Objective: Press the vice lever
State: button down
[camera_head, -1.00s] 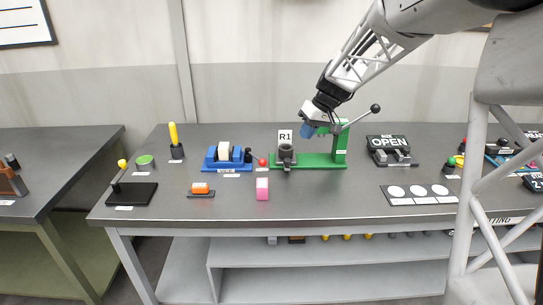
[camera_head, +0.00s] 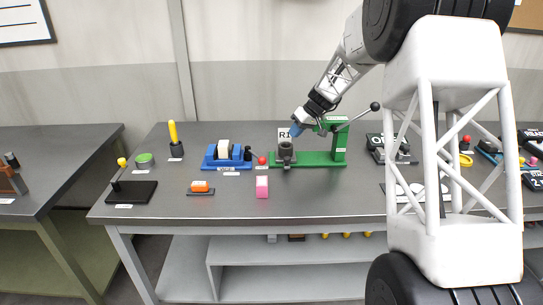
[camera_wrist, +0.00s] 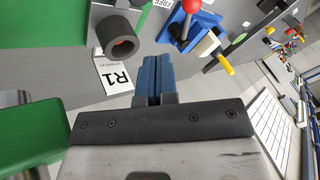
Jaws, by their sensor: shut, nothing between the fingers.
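The blue vice (camera_head: 211,164) sits on the bench left of the green press, holding a pale block (camera_head: 224,149). Its lever ends in a red ball (camera_head: 262,160) on the vice's right side. In the wrist view the red ball (camera_wrist: 191,5) and blue vice body (camera_wrist: 203,22) show at the top, beyond the fingertips. My gripper (camera_head: 296,131) is shut and empty, above the bench by the R1 card, right of and higher than the red ball. Its blue fingers (camera_wrist: 156,62) lie together in the wrist view, apart from the lever.
The green press (camera_head: 339,145) with its black-knobbed lever (camera_head: 375,106) stands close to my gripper's right. Its dark cylinder (camera_head: 286,152) and R1 card (camera_wrist: 114,76) are near the fingers.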

aim_at(256, 156)
jog(key=shift+w+f, duration=0.2)
jog(key=shift+w, duration=0.1)
jog(key=shift+a+f, duration=0.1)
jog(key=x, duration=0.9)
jog(key=shift+s+a+f, duration=0.2)
jog(key=shift+a, duration=0.3)
jog(key=shift+s+a+f, duration=0.2)
jog(key=shift+a, duration=0.25)
jog(key=shift+s+a+f, duration=0.15)
jog(key=shift+s+a, duration=0.2)
jog(key=shift+a, duration=0.15)
jog(key=shift+s+a+f, duration=0.15)
jog(key=shift+s+a, duration=0.2)
jog(key=shift+a, duration=0.1)
jog(key=shift+s+a, duration=0.1)
